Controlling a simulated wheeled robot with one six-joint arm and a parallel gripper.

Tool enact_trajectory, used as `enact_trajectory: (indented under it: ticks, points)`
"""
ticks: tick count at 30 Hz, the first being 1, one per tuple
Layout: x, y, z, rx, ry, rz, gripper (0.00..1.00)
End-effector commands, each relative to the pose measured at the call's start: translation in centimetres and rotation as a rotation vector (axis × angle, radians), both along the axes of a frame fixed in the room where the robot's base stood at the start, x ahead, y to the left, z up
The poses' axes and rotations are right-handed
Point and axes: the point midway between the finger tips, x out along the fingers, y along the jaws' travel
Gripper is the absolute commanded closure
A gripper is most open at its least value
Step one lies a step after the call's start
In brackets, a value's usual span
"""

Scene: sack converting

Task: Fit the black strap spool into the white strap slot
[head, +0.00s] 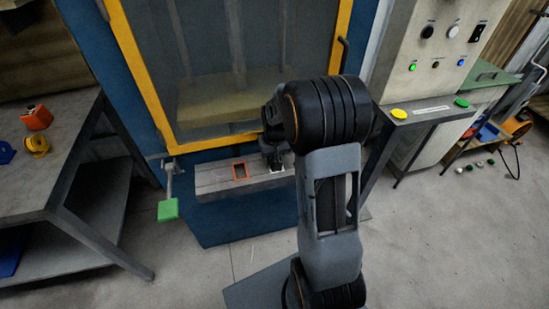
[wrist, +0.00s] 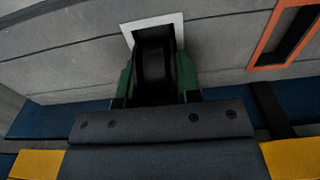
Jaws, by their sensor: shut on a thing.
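The black strap spool (wrist: 154,58) sits between the green fingers of my gripper (wrist: 156,76) in the wrist view, and the gripper is shut on it. The white strap slot (wrist: 150,20) is a white frame on the grey ledge, just beyond the spool. The spool's far end overlaps the frame's opening in the picture and hides most of it. I cannot tell how deep the spool sits in it, if at all. In the head view my gripper (head: 272,152) is over the white slot (head: 277,169), and the spool is too dark to make out.
An orange-framed slot (head: 240,171) is beside the white one on the ledge (head: 213,183); it also shows in the wrist view (wrist: 262,46). Orange (head: 36,117), yellow (head: 38,146) and blue (head: 5,153) pieces lie on the left table. A green paddle (head: 167,210) hangs left of the ledge.

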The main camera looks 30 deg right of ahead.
Motion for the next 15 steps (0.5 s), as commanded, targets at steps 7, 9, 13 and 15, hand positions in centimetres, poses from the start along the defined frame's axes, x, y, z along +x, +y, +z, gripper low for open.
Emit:
enact_trajectory:
  ticks: [7, 9, 13, 15]
  points:
    - [-0.01, 0.00, -0.30, 0.000, 0.000, 0.000, 0.62]
    - [-0.02, 0.00, -0.29, 0.000, 0.000, 0.000, 0.55]
    - [-0.02, 0.00, -0.29, 0.000, 0.001, 0.000, 0.43]
    - [-0.02, 0.00, -0.29, 0.000, 0.001, 0.000, 0.43]
